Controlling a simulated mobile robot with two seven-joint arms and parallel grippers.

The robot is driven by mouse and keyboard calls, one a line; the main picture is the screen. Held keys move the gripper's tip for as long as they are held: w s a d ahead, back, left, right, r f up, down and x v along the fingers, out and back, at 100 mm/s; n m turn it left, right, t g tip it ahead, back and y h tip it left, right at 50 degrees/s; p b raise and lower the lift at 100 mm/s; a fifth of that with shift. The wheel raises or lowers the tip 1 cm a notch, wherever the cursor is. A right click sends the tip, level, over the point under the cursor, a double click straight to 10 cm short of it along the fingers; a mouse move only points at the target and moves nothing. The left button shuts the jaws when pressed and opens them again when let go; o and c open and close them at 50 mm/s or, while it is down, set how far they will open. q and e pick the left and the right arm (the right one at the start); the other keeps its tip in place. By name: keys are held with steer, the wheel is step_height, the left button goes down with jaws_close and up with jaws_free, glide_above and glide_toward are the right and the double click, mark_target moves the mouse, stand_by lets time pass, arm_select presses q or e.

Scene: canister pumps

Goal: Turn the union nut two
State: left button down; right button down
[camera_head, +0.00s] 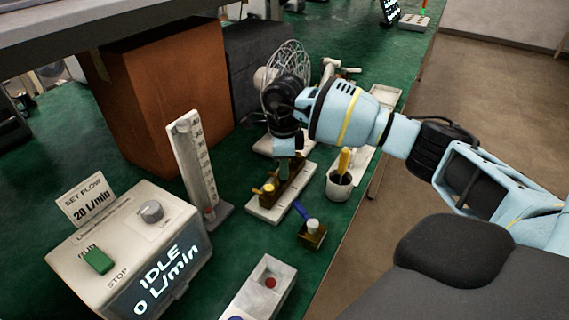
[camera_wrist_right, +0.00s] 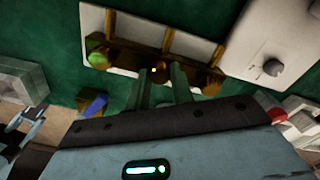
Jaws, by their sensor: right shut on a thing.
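My right gripper (camera_head: 287,168) reaches down onto a brass fitting assembly on a white base plate (camera_head: 262,212). In the right wrist view, its two dark green fingers (camera_wrist_right: 162,73) are closed on a brass nut (camera_wrist_right: 160,64) of the assembly. A brass knob (camera_head: 268,189) stands at the near end of the plate. Markings telling which union nut is number two are not readable. The fingers hide part of the nut. My left gripper is not in view.
A pump box (camera_head: 130,250) reading IDLE, 0 L/min stands at the near left, with a flow gauge (camera_head: 195,165) behind it. A white cup (camera_head: 340,187), a brass block with a blue handle (camera_head: 312,234) and a white tray (camera_head: 262,285) are close by. The table edge is to the right.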

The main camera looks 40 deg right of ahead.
steer(key=shift+r, duration=0.1)
steer(key=c, duration=1.2)
jaws_free()
steer(key=shift+r, duration=3.9)
steer(key=shift+f, duration=0.1)
